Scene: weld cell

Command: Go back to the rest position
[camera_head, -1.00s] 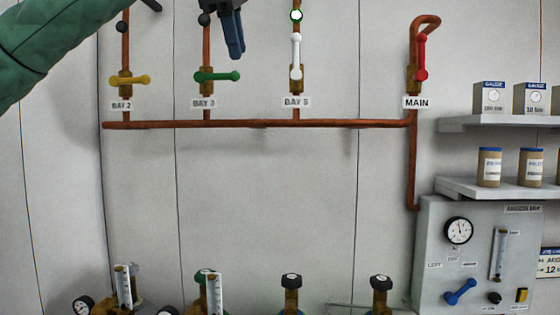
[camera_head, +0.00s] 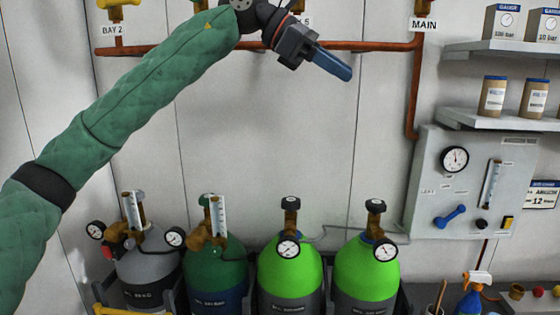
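My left arm comes in from the left, and my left gripper (camera_head: 330,64) is in front of the wall at the upper middle. Its blue fingers point right and down, and they overlap in this side view, so the gap between them is hidden. No object shows at the fingertips. My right gripper is out of view. The copper pipe (camera_head: 385,46) runs along the wall behind the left gripper. The yellow valve handle (camera_head: 117,3) above the BAY 2 label is cut by the top edge.
Several gas cylinders stand below, including a bright green one (camera_head: 367,265) with gauges. The grey panel (camera_head: 425,190) with a blue lever is at the right, under shelves (camera_head: 500,119) of jars and boxes. A spray bottle (camera_head: 472,297) is at lower right. The middle wall is clear.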

